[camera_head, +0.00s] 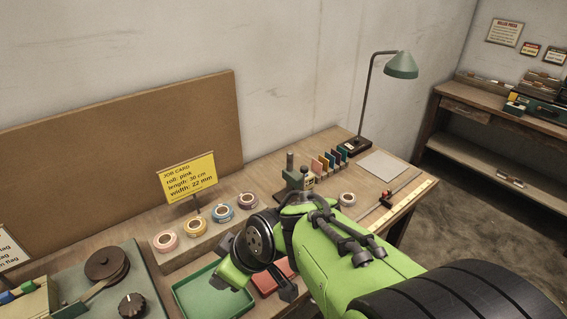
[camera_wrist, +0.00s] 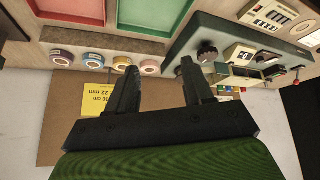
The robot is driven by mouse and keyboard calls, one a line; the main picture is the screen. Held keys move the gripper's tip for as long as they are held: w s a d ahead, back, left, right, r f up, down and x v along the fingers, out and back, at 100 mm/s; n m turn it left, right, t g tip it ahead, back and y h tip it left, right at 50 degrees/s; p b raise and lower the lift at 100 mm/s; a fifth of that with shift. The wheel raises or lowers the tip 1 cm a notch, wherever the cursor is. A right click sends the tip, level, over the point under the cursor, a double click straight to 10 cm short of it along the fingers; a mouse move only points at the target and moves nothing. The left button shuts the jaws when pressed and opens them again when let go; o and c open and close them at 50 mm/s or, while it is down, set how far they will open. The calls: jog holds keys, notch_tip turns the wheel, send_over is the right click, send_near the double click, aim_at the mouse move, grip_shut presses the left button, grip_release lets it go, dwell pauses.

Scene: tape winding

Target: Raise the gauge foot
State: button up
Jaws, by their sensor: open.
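A small dark green upright device (camera_head: 291,163), which looks like the gauge, stands on the bench behind my arm in the head view. Its lower part is partly hidden by my arm, and I cannot make out its foot. My gripper (camera_wrist: 160,63) is open, with nothing between its two dark fingers in the wrist view. In that view the fingers point toward the tape rolls and the grey-green machine (camera_wrist: 199,36). In the head view my gripper hangs over the front of the bench, near the green tray (camera_head: 183,291), apart from the upright device and to its left.
A yellow job card (camera_head: 187,177) reads pink, 30 cm, 22 mm. Several tape rolls (camera_head: 221,212) lie in a row below it. A lone roll (camera_head: 347,199), coloured cards (camera_head: 330,162) and a lamp (camera_head: 401,65) stand to the right. A red tray (camera_head: 264,283) lies beside my gripper.

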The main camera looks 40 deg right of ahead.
jog(key=w+d+f+n+t+y+b, duration=0.1)
jog(key=w+f+t+y+b, duration=0.2)
jog(key=w, duration=0.4)
jog(key=m+t+h+b, duration=0.2)
jog(key=m+t+h, duration=0.6)
jog(key=m+h, duration=0.35)
send_near(306, 171)
jog(key=shift+h, duration=0.25)
jog(key=p+x, duration=0.7)
jog(key=x, duration=0.3)
jog(key=shift+w, duration=0.35)
jog(key=shift+w+d+f, duration=0.1)
jog(key=shift+w+f, duration=0.05)
jog(key=shift+w, duration=0.2)
